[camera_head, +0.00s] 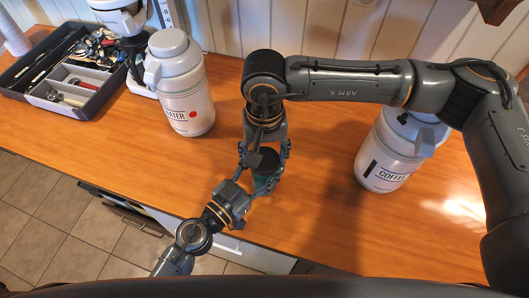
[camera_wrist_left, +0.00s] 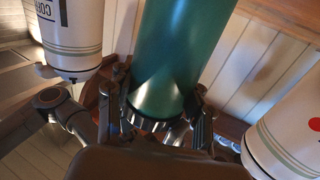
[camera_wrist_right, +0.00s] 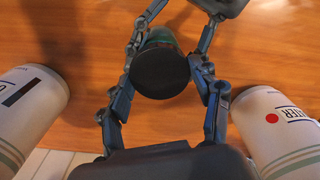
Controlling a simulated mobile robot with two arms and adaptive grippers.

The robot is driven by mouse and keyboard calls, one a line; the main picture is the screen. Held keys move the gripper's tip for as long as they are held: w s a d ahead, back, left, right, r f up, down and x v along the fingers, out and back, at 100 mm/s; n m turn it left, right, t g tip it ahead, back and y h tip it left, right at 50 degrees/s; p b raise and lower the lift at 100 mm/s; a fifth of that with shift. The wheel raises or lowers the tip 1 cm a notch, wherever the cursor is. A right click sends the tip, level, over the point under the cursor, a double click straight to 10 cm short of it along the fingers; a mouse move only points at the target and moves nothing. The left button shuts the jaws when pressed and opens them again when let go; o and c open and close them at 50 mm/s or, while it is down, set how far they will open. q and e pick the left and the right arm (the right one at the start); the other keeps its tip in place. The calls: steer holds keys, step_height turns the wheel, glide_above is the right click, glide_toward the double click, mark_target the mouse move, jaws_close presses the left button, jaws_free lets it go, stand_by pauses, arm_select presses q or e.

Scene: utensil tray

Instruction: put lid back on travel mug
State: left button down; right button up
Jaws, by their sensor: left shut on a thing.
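The green travel mug (camera_head: 265,183) stands between my two grippers in the head view. It is large in the left wrist view (camera_wrist_left: 165,55), with a dark ring at its lower picture end. My left gripper (camera_wrist_left: 155,115) is shut on the mug. The round black lid (camera_wrist_right: 160,73) is over the mug in the right wrist view and hides most of it. My right gripper (camera_wrist_right: 163,80) is above, with a finger on each side of the lid. I cannot tell whether its fingers press on the lid, nor whether the lid is seated.
A white canister with a red dot (camera_head: 183,95) stands left of the mug. The COFFEE canister (camera_head: 390,155) stands to the right. A dark utensil tray (camera_head: 22,72) and a white appliance (camera_head: 128,22) are at the far left. The wooden counter (camera_head: 315,190) is clear between mug and COFFEE canister.

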steer(key=shift+c, duration=0.4)
steer(key=m, duration=0.6)
steer(key=shift+c, duration=0.2)
steer(key=m, duration=0.4)
steer(key=shift+f, duration=0.1)
steer(key=m, duration=1.7)
steer(key=shift+m, duration=0.4)
steer(key=o, duration=1.4)
